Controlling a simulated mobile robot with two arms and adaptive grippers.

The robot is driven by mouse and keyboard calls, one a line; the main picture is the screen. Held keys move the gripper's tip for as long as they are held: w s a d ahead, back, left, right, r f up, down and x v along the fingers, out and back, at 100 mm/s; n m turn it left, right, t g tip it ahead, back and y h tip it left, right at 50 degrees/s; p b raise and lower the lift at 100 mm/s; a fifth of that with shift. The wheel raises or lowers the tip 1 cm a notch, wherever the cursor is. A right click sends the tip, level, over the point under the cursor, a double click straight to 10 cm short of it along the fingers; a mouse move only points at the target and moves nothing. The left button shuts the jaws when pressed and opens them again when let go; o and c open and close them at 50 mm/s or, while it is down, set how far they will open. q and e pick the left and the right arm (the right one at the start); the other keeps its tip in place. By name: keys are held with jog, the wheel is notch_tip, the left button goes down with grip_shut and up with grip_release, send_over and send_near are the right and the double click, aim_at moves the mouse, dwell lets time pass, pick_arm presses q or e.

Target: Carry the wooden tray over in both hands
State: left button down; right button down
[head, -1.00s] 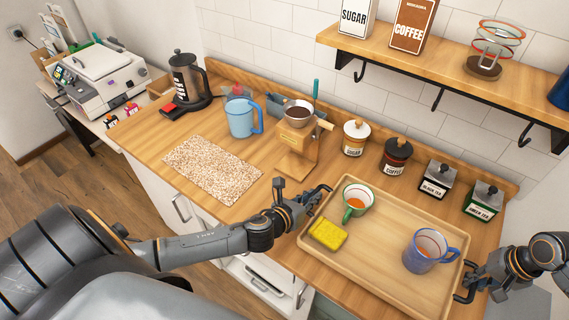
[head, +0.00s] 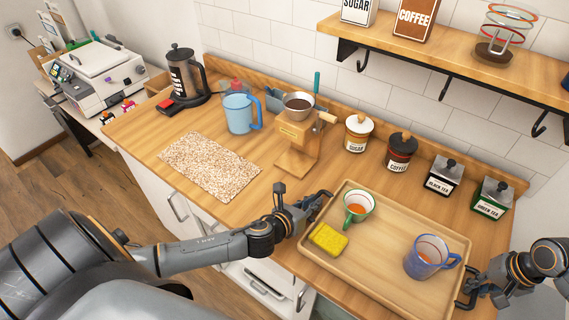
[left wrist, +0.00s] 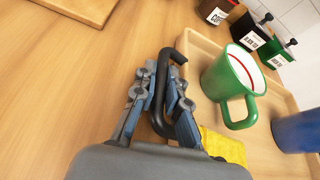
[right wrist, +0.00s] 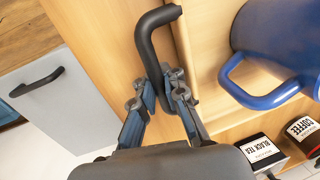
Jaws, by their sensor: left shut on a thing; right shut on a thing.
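The wooden tray (head: 388,240) is at the front right of the wooden counter. My left gripper (head: 316,203) is shut on the dark handle (left wrist: 162,112) at the tray's left end. My right gripper (head: 472,291) is shut on the dark handle (right wrist: 146,38) at the right end. I cannot tell whether the tray touches the counter.
Behind the tray stand sugar (head: 358,134), coffee (head: 400,152), black tea (head: 442,178) and green tea (head: 490,199) containers. A grinder (head: 298,145), blue pitcher (head: 239,114) and speckled mat (head: 210,167) lie left. A shelf with hooks (head: 450,72) hangs above.

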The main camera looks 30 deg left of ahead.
pick_arm(q)
jog(key=c, duration=1.4)
grip_release()
jog(key=shift+a, duration=0.25)
pick_arm(e)
jog(key=c, duration=1.4)
grip_release()
jog(key=shift+d+f, duration=0.1)
jog(key=shift+d, duration=0.15)
pick_arm(q)
jog(key=shift+d, duration=0.1)
pick_arm(e)
jog(key=shift+a, duration=0.1)
pick_arm(q)
jog(key=shift+d, duration=0.1)
jog(key=shift+s, duration=0.15)
pick_arm(e)
jog(key=shift+a, duration=0.1)
pick_arm(q)
jog(key=v, duration=0.7)
jog(key=shift+s+r, duration=0.1)
jog(key=shift+s, duration=0.2)
pick_arm(e)
notch_tip(320, 180, up, 12)
jog(key=d, duration=0.2)
jog(key=shift+d, duration=0.15)
pick_arm(q)
jog(key=shift+s, duration=0.1)
pick_arm(e)
jog(key=shift+s, duration=0.1)
